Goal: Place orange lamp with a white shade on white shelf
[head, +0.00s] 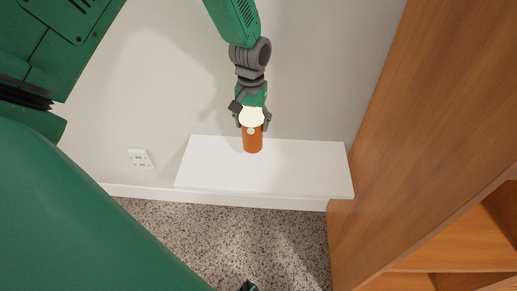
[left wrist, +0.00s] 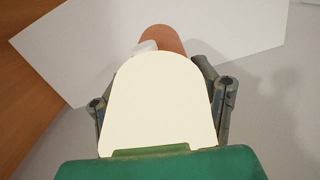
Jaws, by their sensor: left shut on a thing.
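The orange lamp (head: 253,142) has an orange cylindrical body and a glowing white shade (head: 251,117). My left gripper (head: 251,121) is shut on the lamp around its shade, coming from above. The lamp is upright in the head view, over the white shelf (head: 310,168) near its back edge; I cannot tell whether its base touches the shelf. In the left wrist view the shade (left wrist: 158,100) fills the middle, with the orange body (left wrist: 165,39) beyond it and the white shelf (left wrist: 75,55) behind.
A tall wooden bookcase (head: 400,140) stands against the right end of the shelf. A wall socket (head: 140,158) is left of the shelf. The speckled floor (head: 240,235) lies below. The shelf top is bare on both sides of the lamp.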

